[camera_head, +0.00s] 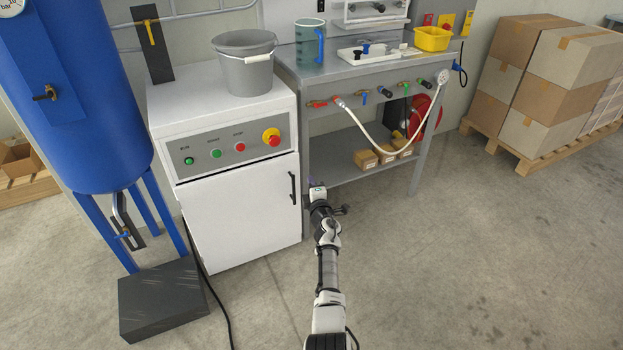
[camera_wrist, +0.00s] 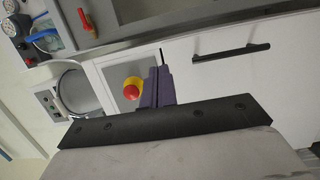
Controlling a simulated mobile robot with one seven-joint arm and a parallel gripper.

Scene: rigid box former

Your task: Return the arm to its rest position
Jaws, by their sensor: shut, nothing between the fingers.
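My arm reaches forward from the bottom of the head view, and my gripper (camera_head: 311,183) is in front of the gap between the white cabinet (camera_head: 243,215) and the grey workbench (camera_head: 290,75). In the wrist view the purple fingers of my gripper (camera_wrist: 160,76) are together, with nothing between them. Behind them are the white cabinet front, its red and yellow stop button (camera_wrist: 133,88) and its black door handle (camera_wrist: 231,52). Contact between my gripper and the cabinet or bench is not visible.
A grey bucket (camera_head: 244,63) stands on the cabinet. A white hose (camera_head: 395,148) hangs under the bench front. A blue tank (camera_head: 85,100) stands at the left, and stacked cartons (camera_head: 560,75) sit on a pallet at the right. The floor at the right is clear.

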